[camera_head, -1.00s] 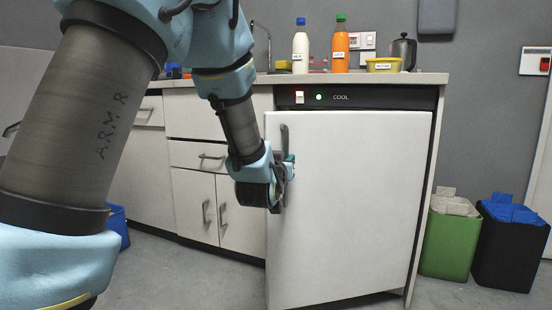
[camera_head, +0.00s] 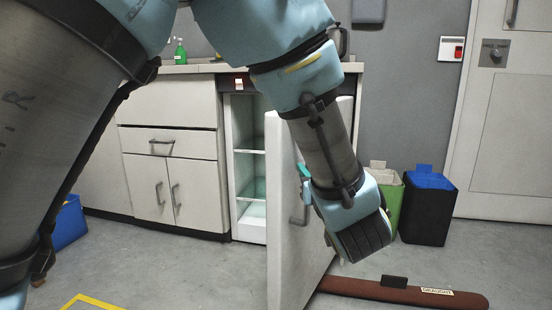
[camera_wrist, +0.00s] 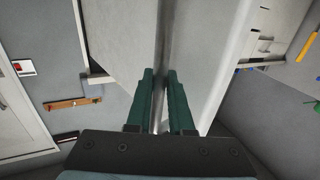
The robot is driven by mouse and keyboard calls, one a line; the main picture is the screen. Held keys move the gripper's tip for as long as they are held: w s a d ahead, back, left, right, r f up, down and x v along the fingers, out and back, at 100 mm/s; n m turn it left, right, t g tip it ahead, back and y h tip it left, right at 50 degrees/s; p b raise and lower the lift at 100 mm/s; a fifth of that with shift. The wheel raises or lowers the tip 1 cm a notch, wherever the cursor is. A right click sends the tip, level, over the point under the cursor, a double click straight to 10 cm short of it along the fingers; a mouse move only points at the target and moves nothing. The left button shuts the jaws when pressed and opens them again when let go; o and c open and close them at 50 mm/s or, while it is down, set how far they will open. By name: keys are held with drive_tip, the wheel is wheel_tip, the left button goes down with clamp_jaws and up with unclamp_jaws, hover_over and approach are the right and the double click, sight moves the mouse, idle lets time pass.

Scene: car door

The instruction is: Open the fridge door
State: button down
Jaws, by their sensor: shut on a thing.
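The fridge door (camera_head: 290,240) is white and stands swung well out from the fridge, seen almost edge-on. The fridge (camera_head: 242,180) under the counter shows its pale interior with shelves. My gripper (camera_head: 304,180) is at the door's handle side. In the wrist view my gripper's green fingers (camera_wrist: 160,78) are shut on the grey door handle (camera_wrist: 163,40), one on each side of the bar. My arm hides part of the door and the fridge's right side.
White cabinets (camera_head: 170,150) stand left of the fridge. A green bin (camera_head: 392,208) and a black bin with a blue top (camera_head: 427,212) stand behind right. A brown draught excluder (camera_head: 400,291) lies on the floor right of the door.

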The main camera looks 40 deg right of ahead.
drive_tip(key=s+d+p, duration=0.2)
drive_tip(key=s+d, duration=0.2)
drive_tip(key=s, duration=0.4)
drive_tip(key=shift+s+d+n+y, duration=0.15)
drive_tip(key=shift+d+n+y, duration=0.15)
drive_tip(key=shift+d+y, duration=0.1)
drive_tip(key=shift+r, duration=0.1)
drive_tip(key=c, duration=0.8)
unclamp_jaws()
drive_tip(key=p+v, duration=0.2)
drive_tip(key=v, duration=0.9)
drive_tip(key=shift+f, duration=0.25)
drive_tip(key=shift+d, duration=0.1)
